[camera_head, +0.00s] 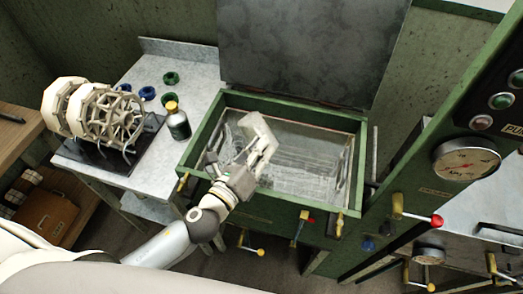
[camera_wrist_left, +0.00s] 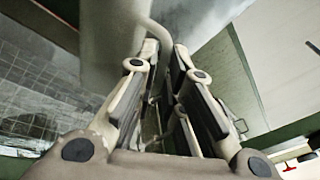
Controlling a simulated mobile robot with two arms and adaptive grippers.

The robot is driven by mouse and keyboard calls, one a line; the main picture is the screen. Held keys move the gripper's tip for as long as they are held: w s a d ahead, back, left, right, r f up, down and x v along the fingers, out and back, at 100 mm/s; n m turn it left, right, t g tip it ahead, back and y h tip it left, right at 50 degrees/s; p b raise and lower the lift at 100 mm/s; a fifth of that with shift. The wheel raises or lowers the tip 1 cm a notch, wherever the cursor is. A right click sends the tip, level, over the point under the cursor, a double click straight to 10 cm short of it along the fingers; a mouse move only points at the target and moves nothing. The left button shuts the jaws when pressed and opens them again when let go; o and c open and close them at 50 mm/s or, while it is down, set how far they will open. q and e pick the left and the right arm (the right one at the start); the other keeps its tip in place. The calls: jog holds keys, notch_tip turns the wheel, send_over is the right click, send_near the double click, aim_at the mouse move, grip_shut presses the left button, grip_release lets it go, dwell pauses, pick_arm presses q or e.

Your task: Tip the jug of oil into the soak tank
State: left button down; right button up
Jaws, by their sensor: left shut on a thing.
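The cream jug (camera_head: 258,132) is over the soak tank (camera_head: 275,208), a green-framed basin with a pale, streaky interior. The jug looks tilted in the head view; whether anything flows from it cannot be made out. My left gripper (camera_head: 243,176) reaches over the tank's front rim and is shut on the jug. In the left wrist view the fingers (camera_wrist_left: 165,75) close around the jug's handle, with the jug's body (camera_wrist_left: 113,40) beside them. My right gripper is not in view.
A grey table left of the tank holds a dark bottle with a yellow cap (camera_head: 177,122), green and blue rings (camera_head: 171,78) and a spoked reel (camera_head: 115,118). A dark raised panel (camera_head: 310,50) stands behind the tank. A green gauge console (camera_head: 466,158) stands right.

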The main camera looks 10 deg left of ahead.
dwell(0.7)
pick_arm(q)
jog(key=a+n, duration=0.1)
jog(key=w+a+r+n, duration=0.1)
jog(key=n, duration=0.1)
jog(key=shift+a, duration=0.3)
jog(key=shift+d, duration=0.1)
dwell(0.6)
